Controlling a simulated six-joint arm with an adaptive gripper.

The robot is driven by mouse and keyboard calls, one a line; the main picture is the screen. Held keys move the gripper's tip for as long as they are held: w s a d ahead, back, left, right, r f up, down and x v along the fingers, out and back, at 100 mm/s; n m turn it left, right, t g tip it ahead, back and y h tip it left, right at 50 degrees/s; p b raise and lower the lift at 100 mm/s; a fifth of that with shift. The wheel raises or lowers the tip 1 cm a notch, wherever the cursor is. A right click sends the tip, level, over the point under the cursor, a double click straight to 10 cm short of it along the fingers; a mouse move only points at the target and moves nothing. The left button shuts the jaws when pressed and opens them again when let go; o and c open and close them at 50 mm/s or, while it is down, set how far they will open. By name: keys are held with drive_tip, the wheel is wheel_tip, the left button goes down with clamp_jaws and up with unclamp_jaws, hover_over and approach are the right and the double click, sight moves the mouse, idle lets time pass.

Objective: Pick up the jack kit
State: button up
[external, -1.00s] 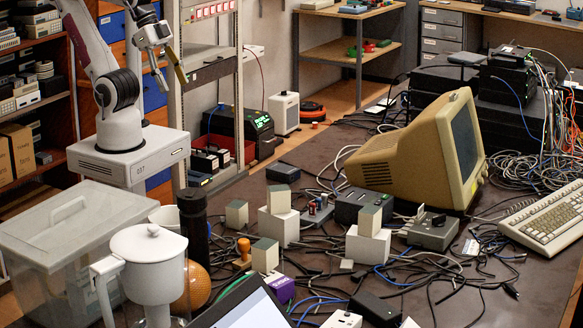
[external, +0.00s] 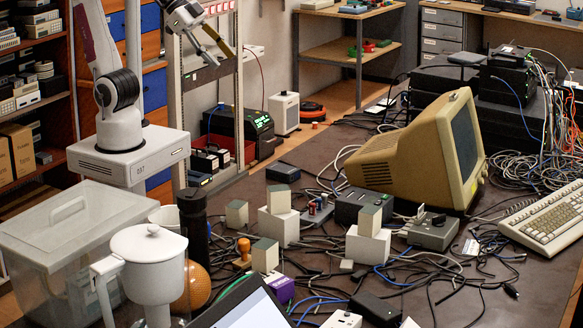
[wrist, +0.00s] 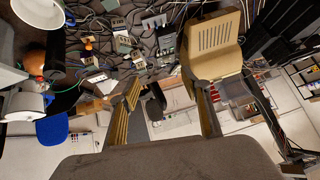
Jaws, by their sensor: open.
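I cannot tell for certain which thing is the jack kit. Several small beige boxes with grey-green faces are on the cluttered table: one on a white block (external: 278,199), one on another white block (external: 369,220), one at the left (external: 236,214) and one nearer the front (external: 265,255). A small grey unit with red and blue plugs (external: 318,209) sits among them. My gripper (external: 218,45) is high above the floor behind the table's left end, well away from these things. In the wrist view its two fingers (wrist: 165,112) are spread apart with nothing between them.
A beige monitor (external: 405,160) and a keyboard (external: 545,218) stand at the right. A clear lidded bin (external: 60,245), a white coffee-maker-like vessel (external: 150,262) and a dark cylinder (external: 194,225) crowd the front left. Loose cables cover much of the table. A metal rack (external: 215,100) stands close to my gripper.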

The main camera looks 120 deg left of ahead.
drive_tip(key=w+d+r+m+t, duration=0.1)
drive_tip(key=w+r+t, duration=0.3)
drive_tip(key=w, duration=0.9)
drive_tip(key=w+r+m+t, duration=0.15)
drive_tip(key=w+r, duration=0.45)
drive_tip(key=w, duration=0.6)
drive_tip(key=w+d+f+m+t+h, duration=0.1)
drive_tip(key=w+d+m+h, duration=0.3)
drive_tip(key=w, duration=0.4)
drive_tip(key=w+d+f+m+h, duration=0.25)
drive_tip(key=w+d, duration=0.35)
drive_tip(key=w, duration=0.3)
drive_tip(key=w+d+f+m+g+h, duration=0.2)
drive_tip(key=d+f+m+g+h, duration=0.55)
drive_tip(key=f, duration=0.85)
drive_tip(key=s+d+f+g, duration=0.1)
drive_tip(key=s+f+g, duration=0.1)
drive_tip(key=f, duration=0.5)
drive_tip(key=s+d+f+m+g, duration=0.1)
drive_tip(key=s+d+f+g, duration=0.1)
drive_tip(key=f, duration=0.5)
drive_tip(key=s+d+f+g+h, duration=0.1)
drive_tip(key=s+d+f+g, duration=0.1)
drive_tip(key=s+f, duration=0.4)
drive_tip(key=shift+f+g, duration=0.6)
drive_tip(key=shift+g, duration=0.1)
